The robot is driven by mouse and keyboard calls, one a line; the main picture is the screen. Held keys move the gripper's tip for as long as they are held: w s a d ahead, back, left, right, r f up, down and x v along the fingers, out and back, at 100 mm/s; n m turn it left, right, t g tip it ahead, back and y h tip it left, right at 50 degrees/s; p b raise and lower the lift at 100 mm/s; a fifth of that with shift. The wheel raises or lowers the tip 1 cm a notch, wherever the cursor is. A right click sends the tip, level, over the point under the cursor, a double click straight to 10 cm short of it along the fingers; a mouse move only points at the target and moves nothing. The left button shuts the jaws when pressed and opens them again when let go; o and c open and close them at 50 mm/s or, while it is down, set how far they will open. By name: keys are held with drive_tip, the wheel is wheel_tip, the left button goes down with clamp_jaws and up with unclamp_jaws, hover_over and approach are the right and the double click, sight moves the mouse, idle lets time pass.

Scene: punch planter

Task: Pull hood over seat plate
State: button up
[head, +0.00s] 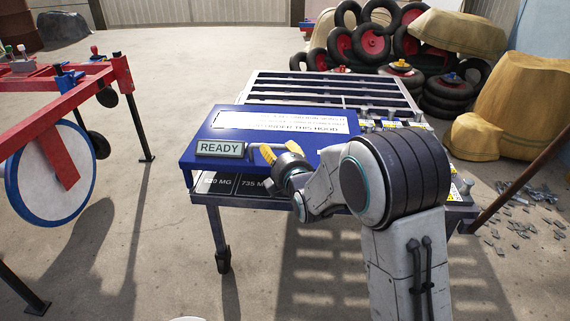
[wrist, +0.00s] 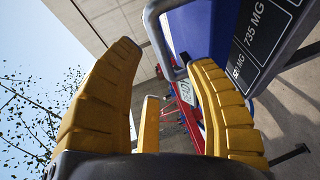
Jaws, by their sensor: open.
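The blue hood (head: 205,128) lies over the front of a grey wheeled table, with a white printed label on top. A READY sign (head: 220,148) sits on its front part. In the wrist view, a grey bar handle (wrist: 157,38) runs between the fingertips (wrist: 165,58), close to the right finger. Contact cannot be told.
A slatted rack (head: 335,88) is behind the hood. A red frame (head: 65,95) with a blue-rimmed wheel stands left. Tyres (head: 370,43) and tan sacks (head: 510,95) are at back right. Grey scraps (head: 525,228) lie right.

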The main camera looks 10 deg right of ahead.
drive_tip(key=v, duration=0.6)
drive_tip(key=shift+s, duration=0.15)
drive_tip(key=s+d+r+m+g+h+p, duration=0.1)
drive_tip(key=s+d+r+m+g+p, duration=0.2)
drive_tip(key=r+p, duration=0.4)
drive_tip(key=s+d+r+m+g+h+p, duration=0.1)
drive_tip(key=s+d+r+m+p, duration=0.15)
drive_tip(key=s+r+p, duration=0.4)
drive_tip(key=s+d+r+m+g+p, duration=0.15)
drive_tip(key=r+m+p, duration=0.25)
drive_tip(key=r+p, duration=0.4)
drive_tip(key=s+d+r+m+g+p, duration=0.2)
drive_tip(key=s+r+m+p, duration=0.3)
drive_tip(key=s+r+p, duration=0.3)
drive_tip(key=s+d+r+m+g+h+p, duration=0.1)
drive_tip(key=s+r+m+g+p, duration=0.3)
drive_tip(key=s+r+p, duration=0.5)
drive_tip(key=s+d+m+p, duration=0.1)
drive_tip(key=s+p, duration=0.2)
drive_tip(key=s, duration=0.2)
drive_tip(key=shift+r+p, duration=0.15)
drive_tip(key=shift+p, duration=0.25)
drive_tip(key=shift+s+g, duration=0.1)
drive_tip(key=shift+g, duration=0.15)
